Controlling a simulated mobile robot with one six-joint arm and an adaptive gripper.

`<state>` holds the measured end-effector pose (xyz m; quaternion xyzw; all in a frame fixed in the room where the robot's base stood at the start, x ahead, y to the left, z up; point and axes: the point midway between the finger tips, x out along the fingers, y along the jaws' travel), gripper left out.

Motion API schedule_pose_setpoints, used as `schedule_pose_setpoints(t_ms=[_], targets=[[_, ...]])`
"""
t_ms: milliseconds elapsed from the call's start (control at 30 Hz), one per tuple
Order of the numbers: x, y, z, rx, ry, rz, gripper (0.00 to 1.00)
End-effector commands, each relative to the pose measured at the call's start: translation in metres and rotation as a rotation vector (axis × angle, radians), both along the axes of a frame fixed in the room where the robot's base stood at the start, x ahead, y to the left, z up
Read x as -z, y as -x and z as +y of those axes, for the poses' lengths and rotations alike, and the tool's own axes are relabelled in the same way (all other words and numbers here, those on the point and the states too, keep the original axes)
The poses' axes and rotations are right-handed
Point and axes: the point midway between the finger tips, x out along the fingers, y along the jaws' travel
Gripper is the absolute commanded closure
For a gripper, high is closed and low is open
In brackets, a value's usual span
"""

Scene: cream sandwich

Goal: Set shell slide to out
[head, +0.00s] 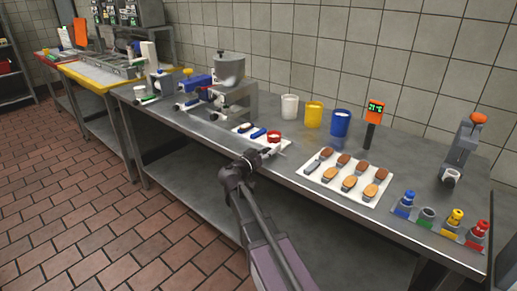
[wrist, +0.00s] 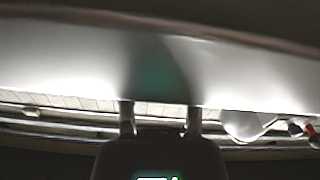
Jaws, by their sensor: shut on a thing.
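My gripper (head: 250,158) is at the front edge of the steel table, just in front of a small white tray. In the wrist view its two fingers (wrist: 160,118) stand apart below a broad, blurred pale surface. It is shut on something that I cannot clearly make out. A steel machine with a round hopper (head: 231,70) stands behind the tray. A smaller machine with blue and yellow parts (head: 196,80) stands to its left. I cannot tell for certain which part is the shell slide, or its position.
The small white tray (head: 245,130) holds blue items and a red cup (head: 274,137). White (head: 290,107), yellow (head: 313,115) and blue (head: 340,123) containers stand behind. Free tabletop lies between.

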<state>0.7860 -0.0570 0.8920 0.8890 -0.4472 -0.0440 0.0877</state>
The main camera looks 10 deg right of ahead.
Motion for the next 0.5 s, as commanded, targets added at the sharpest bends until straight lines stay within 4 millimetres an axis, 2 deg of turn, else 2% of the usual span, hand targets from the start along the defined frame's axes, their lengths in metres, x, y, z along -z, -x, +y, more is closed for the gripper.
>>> schedule_pose_setpoints(t_ms=[33, 200, 500], targets=[[0.000, 0.013, -0.006, 0.000, 0.000, 0.000, 1.00], [0.000, 0.030, -0.020, 0.000, -0.001, 0.001, 1.00], [0.001, 0.037, -0.027, 0.004, -0.004, 0.000, 1.00]])
